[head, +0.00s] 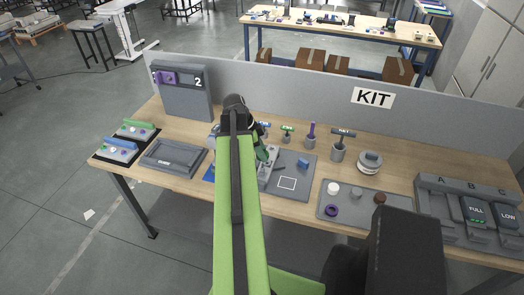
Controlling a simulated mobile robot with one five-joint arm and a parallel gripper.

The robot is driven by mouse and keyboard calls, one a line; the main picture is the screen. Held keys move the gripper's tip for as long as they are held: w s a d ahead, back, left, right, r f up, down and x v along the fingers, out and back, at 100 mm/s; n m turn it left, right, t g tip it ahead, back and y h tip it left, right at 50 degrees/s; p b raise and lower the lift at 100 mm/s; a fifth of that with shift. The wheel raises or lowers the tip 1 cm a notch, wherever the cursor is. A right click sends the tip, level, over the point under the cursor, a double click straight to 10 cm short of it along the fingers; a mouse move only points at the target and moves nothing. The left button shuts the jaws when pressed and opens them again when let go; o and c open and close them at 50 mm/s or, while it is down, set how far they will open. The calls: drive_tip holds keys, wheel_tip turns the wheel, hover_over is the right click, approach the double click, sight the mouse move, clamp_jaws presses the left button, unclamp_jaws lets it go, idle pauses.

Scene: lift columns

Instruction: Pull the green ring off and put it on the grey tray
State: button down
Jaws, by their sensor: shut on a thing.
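My gripper (264,150) is mostly hidden behind my lime-green arm, at the middle of the bench. A dark green patch shows beside the arm there, at the grey fixture (271,167). I take it for the green ring (262,154) in my shut jaws, but its shape is hard to make out. I cannot tell whether the ring is still around anything. An empty grey tray (152,162) with a raised rim lies to the left of the arm. Another flat grey tray (396,224) lies to the right and holds several small parts.
A purple ring (331,210) lies on the right tray. Upright tools, including a grey T-handle (343,133), stand behind. A grey panel marked 2 (184,98) rises at the back left. Slots marked A, B, C (470,190) are at the right. A low wall closes the back.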

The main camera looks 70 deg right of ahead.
drive_tip(key=shift+r, duration=0.2)
wheel_tip(320, 180, up, 7)
drive_tip(key=p, duration=0.7)
idle(0.6)
